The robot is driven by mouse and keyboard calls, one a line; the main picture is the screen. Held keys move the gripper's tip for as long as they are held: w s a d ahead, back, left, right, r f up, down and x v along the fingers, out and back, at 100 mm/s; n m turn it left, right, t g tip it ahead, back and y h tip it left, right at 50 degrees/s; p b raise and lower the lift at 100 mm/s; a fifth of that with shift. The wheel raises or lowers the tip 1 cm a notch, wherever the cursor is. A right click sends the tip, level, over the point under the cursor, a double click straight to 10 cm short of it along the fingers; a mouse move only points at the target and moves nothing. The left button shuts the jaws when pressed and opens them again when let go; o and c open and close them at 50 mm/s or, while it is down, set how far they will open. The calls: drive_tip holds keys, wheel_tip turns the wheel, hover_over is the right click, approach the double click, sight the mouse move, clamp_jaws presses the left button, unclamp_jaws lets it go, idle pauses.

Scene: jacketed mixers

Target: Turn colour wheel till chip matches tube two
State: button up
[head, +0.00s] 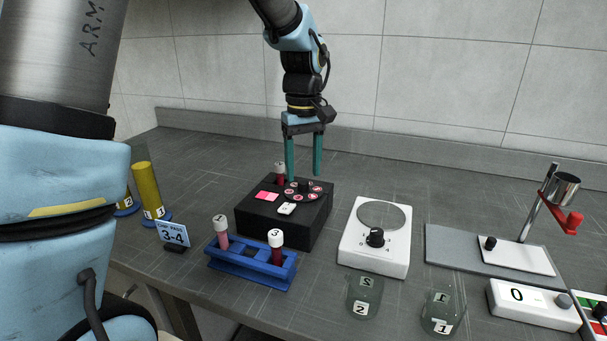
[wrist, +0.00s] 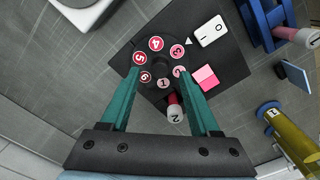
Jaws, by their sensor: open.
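The colour wheel (head: 304,189) lies on top of a black box (head: 285,225). In the wrist view the wheel (wrist: 160,66) carries numbered discs in pinks and reds; a white triangle beside it points at disc 3 (wrist: 178,51). A two-part pink chip patch (head: 267,195) sits on the box; in the wrist view one half is lighter pink. Tube two (wrist: 175,114), with a dark red body, stands at the box's far side; it also shows in the head view (head: 280,175). My open gripper (head: 303,174) points down over the wheel, fingers on either side of its hub; contact is unclear.
A white 0/I switch (head: 287,208) is on the box. In front, a blue rack (head: 250,266) holds a pink tube and a dark red tube 3 (head: 276,247). A white dial device (head: 375,236) stands right, glass beakers (head: 363,297) in front. Yellow cylinders (head: 150,190) stand left.

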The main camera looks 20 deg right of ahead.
sight(303, 186)
drive_tip(key=shift+f, duration=1.25)
drive_tip(key=shift+c, duration=0.4)
clamp_jaws()
